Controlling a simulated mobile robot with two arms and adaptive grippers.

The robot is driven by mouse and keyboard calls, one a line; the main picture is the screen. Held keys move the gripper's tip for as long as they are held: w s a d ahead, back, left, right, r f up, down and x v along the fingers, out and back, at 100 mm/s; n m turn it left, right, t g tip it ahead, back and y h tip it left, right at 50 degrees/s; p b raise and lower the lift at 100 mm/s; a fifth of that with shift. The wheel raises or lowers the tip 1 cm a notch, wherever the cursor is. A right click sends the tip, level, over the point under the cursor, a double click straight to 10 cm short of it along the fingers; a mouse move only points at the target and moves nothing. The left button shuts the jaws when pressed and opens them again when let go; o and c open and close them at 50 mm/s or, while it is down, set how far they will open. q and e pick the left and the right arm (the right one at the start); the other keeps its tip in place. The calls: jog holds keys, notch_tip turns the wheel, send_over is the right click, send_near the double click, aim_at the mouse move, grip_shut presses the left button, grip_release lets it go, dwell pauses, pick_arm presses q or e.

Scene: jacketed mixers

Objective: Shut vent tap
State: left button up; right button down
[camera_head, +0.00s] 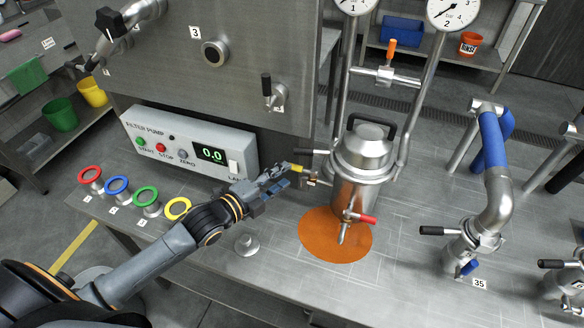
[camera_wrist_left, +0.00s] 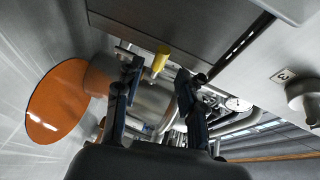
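A small tap with a yellow handle (camera_head: 297,168) sits on the left side of the steel filter vessel (camera_head: 363,155). No label shows that it is the vent tap. My left gripper (camera_head: 277,178) is right at this tap, reaching in from the left. In the left wrist view the fingers (camera_wrist_left: 158,78) are apart, and the yellow handle (camera_wrist_left: 161,59) shows between and just beyond their tips. I cannot tell whether they touch it. A red-handled tap (camera_head: 366,218) is low on the vessel, and an orange-handled tap (camera_head: 391,48) is on the crossbar above. My right gripper is not in view.
The filter pump box (camera_head: 188,142) and several coloured rings stand left of the vessel. A black-handled lever (camera_head: 268,88) sticks out from the steel panel above my gripper. An orange disc (camera_head: 322,246) lies under the vessel. Pipes with black levers stand at right.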

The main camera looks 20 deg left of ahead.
aim_at(294, 170)
pick_arm(q)
jog(key=x, duration=0.4)
jog(key=shift+w+d+f, duration=0.1)
jog(key=shift+w, duration=0.05)
jog(key=c, duration=0.8)
grip_shut()
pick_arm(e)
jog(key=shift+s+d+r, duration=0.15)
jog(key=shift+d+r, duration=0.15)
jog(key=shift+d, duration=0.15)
